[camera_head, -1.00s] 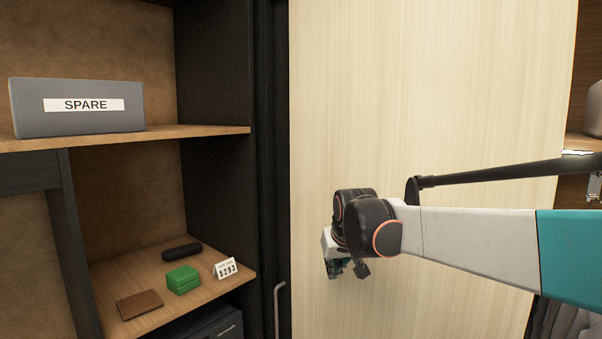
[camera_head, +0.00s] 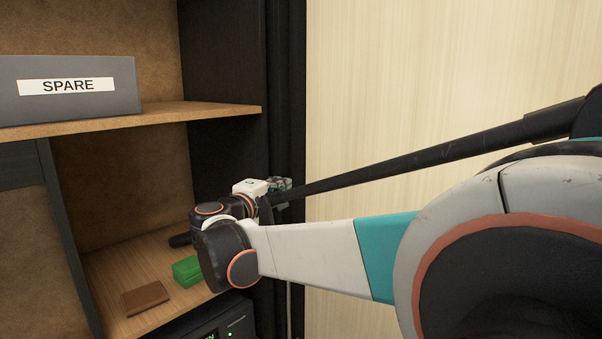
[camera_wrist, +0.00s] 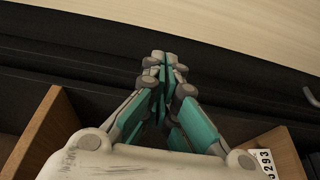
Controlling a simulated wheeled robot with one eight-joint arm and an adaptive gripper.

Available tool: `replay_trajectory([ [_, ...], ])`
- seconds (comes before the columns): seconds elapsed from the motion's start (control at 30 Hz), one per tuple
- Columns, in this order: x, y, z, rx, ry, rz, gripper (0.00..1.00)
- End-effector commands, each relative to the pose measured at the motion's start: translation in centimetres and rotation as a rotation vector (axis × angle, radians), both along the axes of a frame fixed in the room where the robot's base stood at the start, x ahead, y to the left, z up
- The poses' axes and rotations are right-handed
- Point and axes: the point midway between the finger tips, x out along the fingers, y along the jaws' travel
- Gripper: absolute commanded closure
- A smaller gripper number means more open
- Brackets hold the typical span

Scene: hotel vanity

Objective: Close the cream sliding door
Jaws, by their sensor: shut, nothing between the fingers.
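The cream sliding door (camera_head: 440,75) is a tall pale wood-grain panel filling the right of the head view, its left edge at the dark frame (camera_head: 287,90). It also shows across the top of the wrist view (camera_wrist: 230,25). My gripper (camera_head: 285,183) is in front of the dark frame near the door's left edge, partly hidden behind my wrist. In the wrist view my gripper's fingers (camera_wrist: 160,62) are together with nothing between them, over the dark frame. I cannot tell whether the fingertips touch it. A metal handle (camera_wrist: 312,97) shows at the right of the wrist view.
Left is an open shelf unit (camera_head: 215,112) with a grey SPARE box (camera_head: 65,105). Below are a green box (camera_head: 186,271), a brown wallet (camera_head: 146,298) and a dark case (camera_head: 180,240). A black safe (camera_head: 225,325) sits underneath.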

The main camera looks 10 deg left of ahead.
Motion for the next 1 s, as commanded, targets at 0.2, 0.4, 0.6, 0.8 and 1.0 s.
replay_trajectory([
  [0.2,2.1,-0.7,0.2,-0.006,-0.004,-0.001,1.0],
  [0.4,5.5,-1.9,0.3,-0.004,-0.004,-0.001,1.0],
  [0.6,8.1,-2.8,0.2,-0.004,-0.004,0.0,1.0],
  [0.8,9.3,-3.2,0.1,-0.004,-0.003,0.0,1.0],
  [1.0,9.4,-3.2,0.1,-0.003,-0.003,0.001,1.0],
])
